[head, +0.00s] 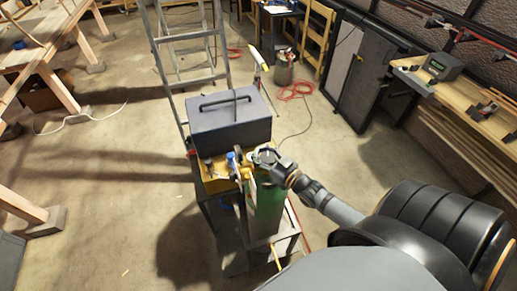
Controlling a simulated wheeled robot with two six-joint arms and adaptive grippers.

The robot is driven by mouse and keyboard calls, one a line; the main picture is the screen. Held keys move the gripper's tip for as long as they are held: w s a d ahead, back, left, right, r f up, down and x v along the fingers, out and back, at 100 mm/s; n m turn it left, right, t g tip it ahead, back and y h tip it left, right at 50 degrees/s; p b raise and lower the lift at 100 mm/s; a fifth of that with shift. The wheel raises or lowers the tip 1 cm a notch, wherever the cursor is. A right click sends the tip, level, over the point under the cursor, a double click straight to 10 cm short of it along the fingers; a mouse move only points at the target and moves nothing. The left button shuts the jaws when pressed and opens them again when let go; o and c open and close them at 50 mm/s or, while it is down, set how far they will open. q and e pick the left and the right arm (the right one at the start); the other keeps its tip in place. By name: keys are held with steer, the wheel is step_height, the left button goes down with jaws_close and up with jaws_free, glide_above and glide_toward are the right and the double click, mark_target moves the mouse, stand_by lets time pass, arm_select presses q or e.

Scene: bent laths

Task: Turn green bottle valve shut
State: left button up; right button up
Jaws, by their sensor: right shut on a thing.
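The green bottle (269,203) stands upright at the front of a small grey stand, below my right gripper. My right gripper (264,157) is at the bottle's top and is shut on the valve there. The fingers hide most of the valve, so I cannot tell how far it is turned. My right arm comes in from the lower right. My left gripper is not in the picture.
A grey toolbox (229,121) with a handle sits behind the bottle, with small yellow and blue items beside it. A stepladder (186,50) stands behind. A workbench (458,88) runs along the right wall. Red hose (296,90) lies on the floor; open floor is at the left.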

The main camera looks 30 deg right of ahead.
mark_target(273, 162)
steer(key=shift+d+h, duration=0.1)
steer(key=shift+h, duration=0.2)
steer(key=shift+c, duration=0.2)
steer(key=o, duration=1.2)
steer(key=shift+s, duration=0.1)
steer(key=s, duration=0.4)
steer(key=s+d, duration=0.1)
steer(key=s, duration=0.6)
steer(key=shift+s+d, duration=0.35)
steer(key=shift+d, duration=0.05)
